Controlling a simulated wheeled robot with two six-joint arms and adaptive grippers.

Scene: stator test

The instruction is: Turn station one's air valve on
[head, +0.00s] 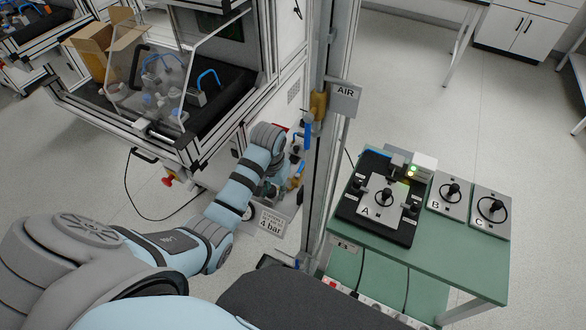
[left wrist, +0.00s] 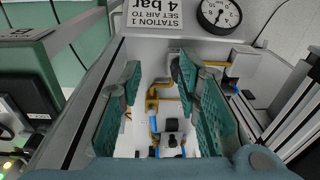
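My left arm reaches down to a white panel low on the station's frame, beside the sign "STATION 1 SET AIR TO 4 bar" (head: 268,222). My left gripper (left wrist: 158,70) is open, with its two teal fingers apart and nothing clearly held. In the head view the gripper (head: 272,188) is small and partly hidden by my wrist. Between and beyond the fingers, the left wrist view shows yellow pipework (left wrist: 153,100) with small blue parts (left wrist: 154,125). Which blue part is the valve handle, and its position, I cannot tell. My right gripper is not in view.
A round gauge (left wrist: 218,14) is beside the sign. A metal post with an "AIR" plate (head: 345,91) and blue handle (head: 308,131) stands right of my arm. A green table (head: 455,262) carries fixtures A, B and C. A clear-shielded station (head: 160,75) is behind.

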